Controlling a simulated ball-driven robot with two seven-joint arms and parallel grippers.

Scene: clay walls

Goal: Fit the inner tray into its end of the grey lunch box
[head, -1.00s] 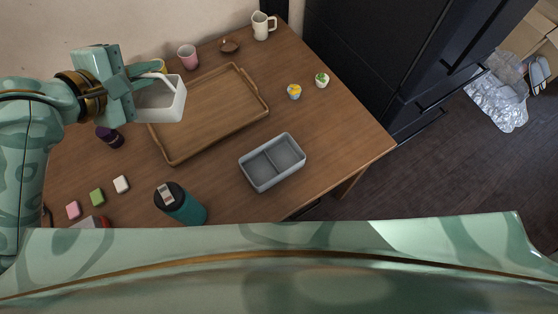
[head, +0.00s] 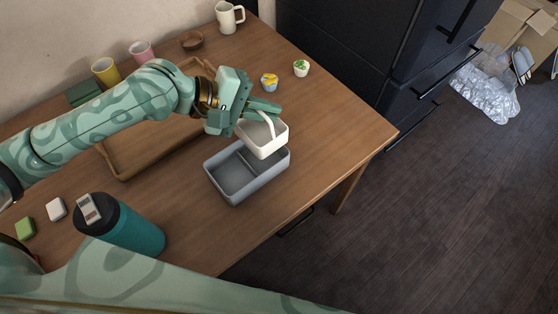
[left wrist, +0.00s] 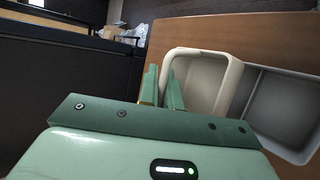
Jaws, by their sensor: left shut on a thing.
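The inner tray (head: 265,149) is a small off-white open box. My left gripper (head: 265,111) is shut on it at a thin white strip along one side, and the exact grip point is partly hidden. The tray is over the right end of the grey lunch box (head: 232,194), roughly level, with its underside looking higher than the box floor. The box's divider and empty left compartment show; the right compartment is mostly hidden under the tray. In the left wrist view the tray (left wrist: 222,98) is beside my fingers (left wrist: 163,88), with the lunch box (left wrist: 287,112) to its right.
A wooden tray (head: 135,163) lies behind and left of the box, partly under my arm. The table right of the box is clear.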

